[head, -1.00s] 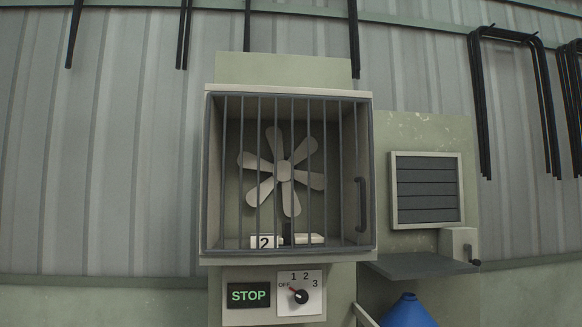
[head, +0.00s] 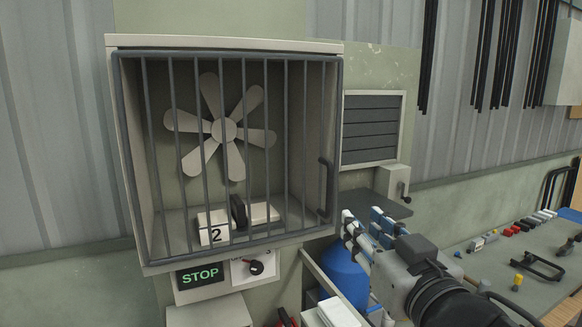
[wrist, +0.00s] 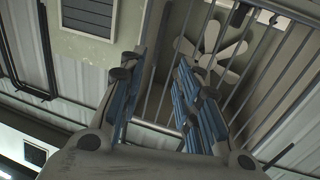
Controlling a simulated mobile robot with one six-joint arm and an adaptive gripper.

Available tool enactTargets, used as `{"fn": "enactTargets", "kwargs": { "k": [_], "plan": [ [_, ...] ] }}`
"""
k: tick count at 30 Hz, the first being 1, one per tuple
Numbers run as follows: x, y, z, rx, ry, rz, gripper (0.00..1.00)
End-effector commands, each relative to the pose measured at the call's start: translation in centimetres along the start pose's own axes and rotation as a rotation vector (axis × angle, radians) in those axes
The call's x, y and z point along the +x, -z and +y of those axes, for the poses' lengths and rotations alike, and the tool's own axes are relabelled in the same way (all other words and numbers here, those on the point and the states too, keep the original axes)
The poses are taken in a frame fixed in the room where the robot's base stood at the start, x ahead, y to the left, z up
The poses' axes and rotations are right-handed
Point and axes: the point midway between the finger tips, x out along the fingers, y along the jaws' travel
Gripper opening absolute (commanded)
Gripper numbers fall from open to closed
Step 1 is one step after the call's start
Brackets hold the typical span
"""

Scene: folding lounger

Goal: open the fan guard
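The fan guard (head: 188,150) is a dark barred door over the front of a pale box, and it looks shut. Its black upright handle (head: 325,190) is at the guard's right side. Behind the bars is a still, pale fan (head: 223,130), also seen in the wrist view (wrist: 212,50). My gripper (head: 362,218) is right of and below the handle, apart from it in the head view. Its two blue fingers stand apart with nothing between them in the wrist view (wrist: 160,75). The handle is not clear in the wrist view.
Below the box are a STOP sign (head: 200,275) and a dial (head: 256,267). A louvred vent (head: 372,128) and a grey shelf (head: 375,202) are to the right. A blue funnel-like object (head: 345,275) stands below. A bench (head: 470,262) with small parts is at right.

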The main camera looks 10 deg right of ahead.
Motion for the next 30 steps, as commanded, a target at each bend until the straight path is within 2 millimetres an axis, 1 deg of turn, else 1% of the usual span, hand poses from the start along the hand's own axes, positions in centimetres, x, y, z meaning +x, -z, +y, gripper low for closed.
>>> {"fn": "enactTargets", "kwargs": {
  "k": [2,5,8,21,24,27,30],
  "plan": [
    [0.4,0.2,-0.2,0.001,0.011,0.004,0.31],
    [1.4,-0.1,-0.2,0.002,0.013,0.004,0.31],
    [3.2,-0.3,-0.3,0.004,0.014,0.003,0.31],
    [12.8,0.0,-0.3,0.002,0.01,0.002,0.31],
    [14.6,0.0,-0.3,0.002,0.01,0.003,0.31],
    [15.9,0.1,-0.3,0.0,0.009,0.003,0.31],
    [16.8,0.2,-0.3,0.002,0.008,0.004,0.31]
  ]
}}
